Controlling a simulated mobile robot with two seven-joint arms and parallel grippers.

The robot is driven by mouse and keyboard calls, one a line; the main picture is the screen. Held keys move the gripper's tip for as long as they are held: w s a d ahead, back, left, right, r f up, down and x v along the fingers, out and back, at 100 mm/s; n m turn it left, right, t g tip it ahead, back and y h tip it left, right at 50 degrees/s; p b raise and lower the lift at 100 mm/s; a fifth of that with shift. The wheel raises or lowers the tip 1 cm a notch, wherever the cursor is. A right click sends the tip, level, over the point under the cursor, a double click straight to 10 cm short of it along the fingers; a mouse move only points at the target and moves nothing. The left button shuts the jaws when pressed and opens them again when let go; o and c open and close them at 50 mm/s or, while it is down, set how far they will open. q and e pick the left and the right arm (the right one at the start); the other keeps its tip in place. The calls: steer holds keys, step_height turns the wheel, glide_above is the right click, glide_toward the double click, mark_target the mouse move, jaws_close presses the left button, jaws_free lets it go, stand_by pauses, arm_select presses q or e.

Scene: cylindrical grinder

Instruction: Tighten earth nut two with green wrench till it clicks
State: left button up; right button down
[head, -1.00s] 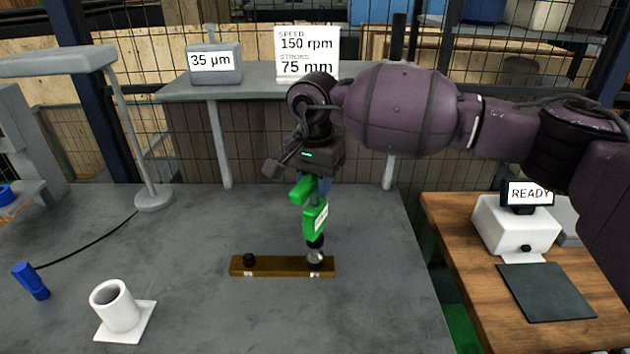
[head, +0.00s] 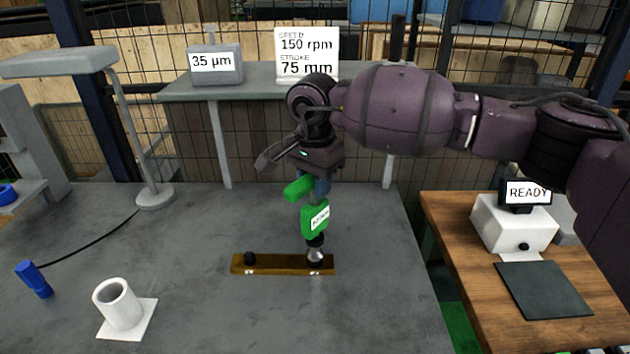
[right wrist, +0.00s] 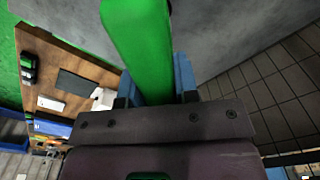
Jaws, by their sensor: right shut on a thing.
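My right gripper (head: 320,188) is shut on the green wrench (head: 314,219), which has a white label on its body. The right wrist view shows the green wrench (right wrist: 143,45) between the two blue fingers. The wrench stands upright with its metal socket end down at the right end of a brass bar (head: 282,265) on the grey table. The nut under the socket is hidden, so I cannot tell how far the socket sits over it. A dark nut (head: 249,258) shows at the bar's left end. My left gripper is not in view.
A wooden table at the right holds a white device with a READY screen (head: 527,192) and a dark mat (head: 543,290). The table around the bar is clear.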

steer(key=shift+s+f+n+b, duration=0.15)
steer(key=shift+f+n+b, duration=0.25)
steer(key=shift+n, duration=0.1)
steer(key=shift+r, duration=0.1)
steer(key=shift+w+r+p, duration=0.2)
steer(key=shift+r+p, duration=0.15)
steer(key=shift+r, duration=0.5)
steer(key=shift+r+p, duration=0.5)
steer(key=shift+r, duration=1.5)
